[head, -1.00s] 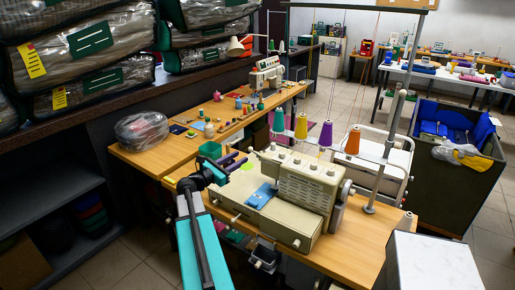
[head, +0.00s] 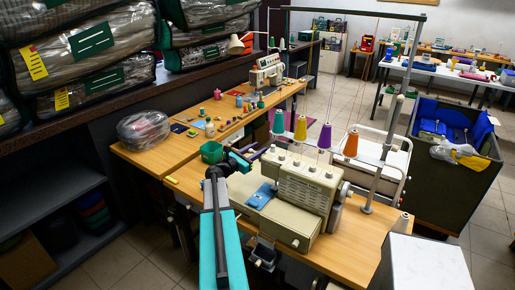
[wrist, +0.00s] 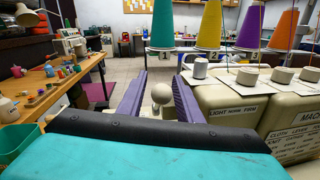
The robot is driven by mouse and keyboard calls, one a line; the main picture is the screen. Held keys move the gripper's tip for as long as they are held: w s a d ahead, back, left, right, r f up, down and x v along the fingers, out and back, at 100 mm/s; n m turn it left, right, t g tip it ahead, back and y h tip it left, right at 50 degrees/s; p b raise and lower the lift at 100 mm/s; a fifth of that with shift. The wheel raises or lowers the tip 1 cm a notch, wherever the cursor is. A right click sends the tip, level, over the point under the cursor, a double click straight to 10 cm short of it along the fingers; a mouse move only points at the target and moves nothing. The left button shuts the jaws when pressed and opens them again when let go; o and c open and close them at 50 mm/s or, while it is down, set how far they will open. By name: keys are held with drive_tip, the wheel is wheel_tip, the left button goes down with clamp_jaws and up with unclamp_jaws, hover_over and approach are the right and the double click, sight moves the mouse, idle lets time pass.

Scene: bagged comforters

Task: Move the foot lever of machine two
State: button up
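A cream sewing machine (head: 310,190) with several dials stands on the wooden table. In the wrist view its front (wrist: 300,130) carries a label starting "MACH"; the number is cut off. My gripper (head: 248,155) is at the machine's left end. In the wrist view my gripper (wrist: 160,78) has its two purple fingers apart. A pale round knob (wrist: 161,94) shows between them, with a gap on each side; it may be the foot lever, but I cannot tell for sure. The knob is hidden in the head view.
Teal, yellow, purple and orange thread cones (head: 324,135) stand above the machine, with a metal thread stand (head: 389,125) beside them. A green bin (head: 211,152) is left of my gripper. Another sewing machine (head: 267,72) stands farther back. A blue pad (head: 263,194) lies on the machine.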

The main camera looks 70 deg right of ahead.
drive_tip(key=shift+s+d, duration=0.1)
drive_tip(key=shift+d, duration=0.25)
clamp_jaws()
drive_tip(key=shift+a, duration=0.1)
